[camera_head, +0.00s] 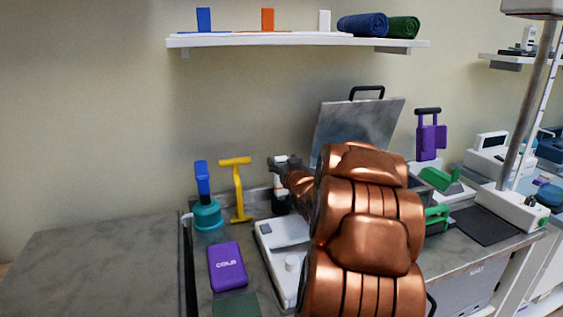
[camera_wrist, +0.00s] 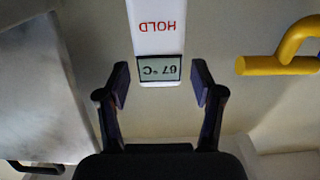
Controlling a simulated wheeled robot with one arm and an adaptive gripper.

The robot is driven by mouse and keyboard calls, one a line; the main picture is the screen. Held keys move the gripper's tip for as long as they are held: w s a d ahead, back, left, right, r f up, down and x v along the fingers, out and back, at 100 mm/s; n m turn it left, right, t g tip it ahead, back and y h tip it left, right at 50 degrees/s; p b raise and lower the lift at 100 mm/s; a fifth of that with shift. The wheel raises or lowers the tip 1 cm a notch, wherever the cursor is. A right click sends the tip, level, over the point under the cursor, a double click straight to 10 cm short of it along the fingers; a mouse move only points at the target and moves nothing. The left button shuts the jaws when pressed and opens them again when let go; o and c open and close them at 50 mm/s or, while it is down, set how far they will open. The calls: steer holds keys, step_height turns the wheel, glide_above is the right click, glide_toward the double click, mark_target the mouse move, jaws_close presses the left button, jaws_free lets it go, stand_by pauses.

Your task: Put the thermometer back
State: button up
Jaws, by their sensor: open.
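The thermometer (camera_wrist: 156,28) is a white strip with red HOLD lettering and a grey display that reads 67 °C, upside down in the wrist view. It lies between the two dark fingers of my gripper (camera_wrist: 160,82), with a gap on each side. My gripper is open. In the head view my gripper (camera_head: 283,162) is beyond the copper arm, over the back of the counter. A small white and red part (camera_head: 280,183) shows just below it, above a black piece (camera_head: 280,206). My arm hides much of the area to the right.
A yellow T-handled tool (camera_head: 238,190) stands close left of my gripper. Further left is a teal holder (camera_head: 208,214) with a blue-topped item. A raised metal lid (camera_head: 352,132) stands to the right. A purple COLD pack (camera_head: 227,267) and a white device (camera_head: 285,242) lie in front.

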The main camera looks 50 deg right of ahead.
steer(key=b+v, duration=0.1)
steer(key=v, duration=1)
